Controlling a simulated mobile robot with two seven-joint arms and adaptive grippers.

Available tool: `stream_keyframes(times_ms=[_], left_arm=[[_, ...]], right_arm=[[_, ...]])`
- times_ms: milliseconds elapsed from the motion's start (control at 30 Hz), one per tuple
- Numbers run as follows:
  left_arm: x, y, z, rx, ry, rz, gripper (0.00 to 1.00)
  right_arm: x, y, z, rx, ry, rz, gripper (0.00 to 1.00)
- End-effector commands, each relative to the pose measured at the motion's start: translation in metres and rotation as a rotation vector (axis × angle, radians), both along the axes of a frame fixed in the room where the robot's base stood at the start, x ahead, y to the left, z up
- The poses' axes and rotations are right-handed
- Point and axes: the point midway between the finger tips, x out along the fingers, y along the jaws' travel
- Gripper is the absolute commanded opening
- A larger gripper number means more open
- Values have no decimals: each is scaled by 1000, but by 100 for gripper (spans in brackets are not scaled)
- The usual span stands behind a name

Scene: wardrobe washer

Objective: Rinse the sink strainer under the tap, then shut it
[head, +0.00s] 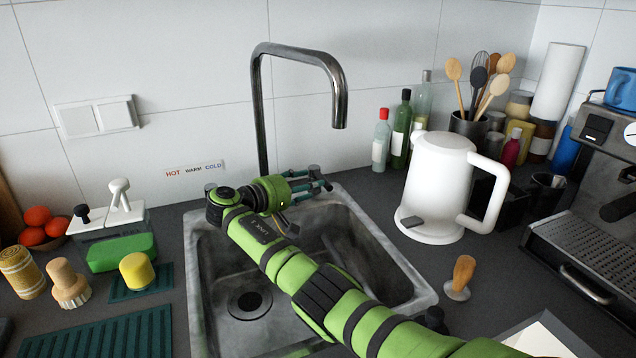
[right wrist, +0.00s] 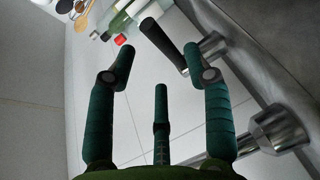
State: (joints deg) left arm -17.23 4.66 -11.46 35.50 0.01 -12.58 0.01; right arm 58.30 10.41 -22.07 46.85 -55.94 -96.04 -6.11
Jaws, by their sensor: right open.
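The tall chrome tap (head: 262,110) arches over the grey sink (head: 412,285), and no water stream shows below its spout. A round dark fitting (head: 249,301) with a metal rim sits at the drain; I cannot tell whether it is the strainer or the bare drain. My right gripper (head: 312,184) is open at the sink's back edge, right of the tap's column. In the right wrist view, a dark lever (right wrist: 165,45) on a chrome body (right wrist: 208,50) shows beyond the teal fingers (right wrist: 165,85), with nothing gripped. My left gripper is out of view.
A white kettle (head: 438,175) stands right of the sink, with bottles (head: 400,130) behind it. A wooden-handled tool (head: 461,275) stands near the right rim. A green sponge (head: 121,252) and yellow-topped piece (head: 137,271) lie left. My right arm crosses the basin.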

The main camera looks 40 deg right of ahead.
Motion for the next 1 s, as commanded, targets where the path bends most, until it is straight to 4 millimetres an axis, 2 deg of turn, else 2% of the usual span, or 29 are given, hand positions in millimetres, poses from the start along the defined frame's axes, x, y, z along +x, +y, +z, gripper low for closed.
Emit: stream_keyframes(times_ms=[33, 200, 400, 1000], left_arm=[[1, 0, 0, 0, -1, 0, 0], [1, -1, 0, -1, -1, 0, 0], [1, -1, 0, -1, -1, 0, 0], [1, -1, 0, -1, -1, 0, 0]], right_arm=[[0, 13, 2, 2, -2, 5, 51], [-3, 45, 8, 1, 0, 3, 51], [-5, 66, 12, 1, 0, 0, 51], [-5, 69, 13, 0, 0, 0, 51]])
